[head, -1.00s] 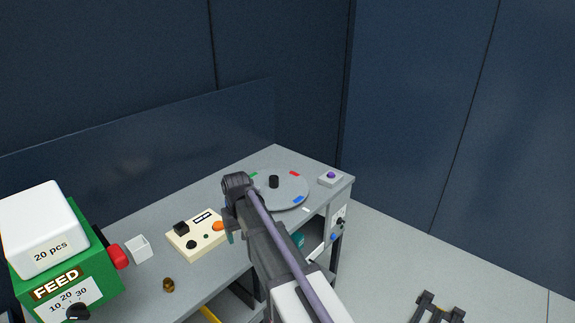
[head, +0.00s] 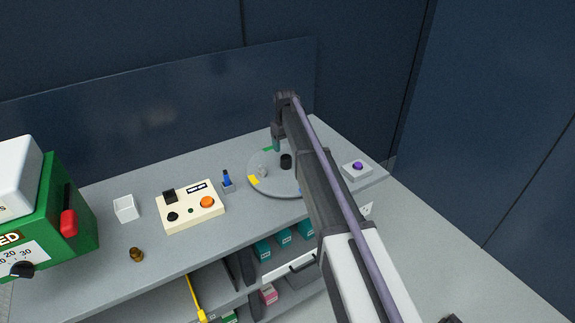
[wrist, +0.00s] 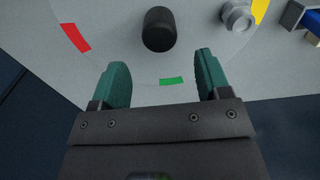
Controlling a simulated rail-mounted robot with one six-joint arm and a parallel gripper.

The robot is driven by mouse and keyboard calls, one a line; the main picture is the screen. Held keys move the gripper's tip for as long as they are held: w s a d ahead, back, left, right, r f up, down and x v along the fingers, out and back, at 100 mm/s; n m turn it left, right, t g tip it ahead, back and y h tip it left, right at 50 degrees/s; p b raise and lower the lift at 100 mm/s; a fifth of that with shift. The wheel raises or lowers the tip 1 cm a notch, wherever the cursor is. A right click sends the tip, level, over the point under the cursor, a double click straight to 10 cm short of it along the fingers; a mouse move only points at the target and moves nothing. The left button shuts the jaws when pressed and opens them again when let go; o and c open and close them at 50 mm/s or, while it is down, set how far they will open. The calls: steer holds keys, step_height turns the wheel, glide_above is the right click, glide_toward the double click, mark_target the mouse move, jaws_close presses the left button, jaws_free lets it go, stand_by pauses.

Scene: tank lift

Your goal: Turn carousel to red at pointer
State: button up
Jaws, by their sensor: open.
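The carousel is a round grey disc (head: 280,188) on the bench, with a black central knob (head: 286,161). In the head view a yellow patch (head: 253,180) is at its left and a green patch (head: 268,149) at its far left edge. The wrist view shows the red patch (wrist: 75,37) at upper left, hidden behind my arm in the head view. My gripper (wrist: 163,58) is open and empty near the disc's far rim. Its fingers appear either side of the green patch; contact is unclear. I cannot make out the pointer.
A metal part (wrist: 238,16) sits on the disc near the yellow patch. A purple-button box (head: 357,170) stands right of the disc. A blue item in a holder (head: 228,184) and a cream control box (head: 190,208) stand left. A dark panel rises behind the bench.

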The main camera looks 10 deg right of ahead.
mark_target(286, 157)
step_height(286, 157, down, 9)
steer(key=b, duration=0.7)
steer(key=shift+r, duration=0.25)
steer(key=c, duration=1.3)
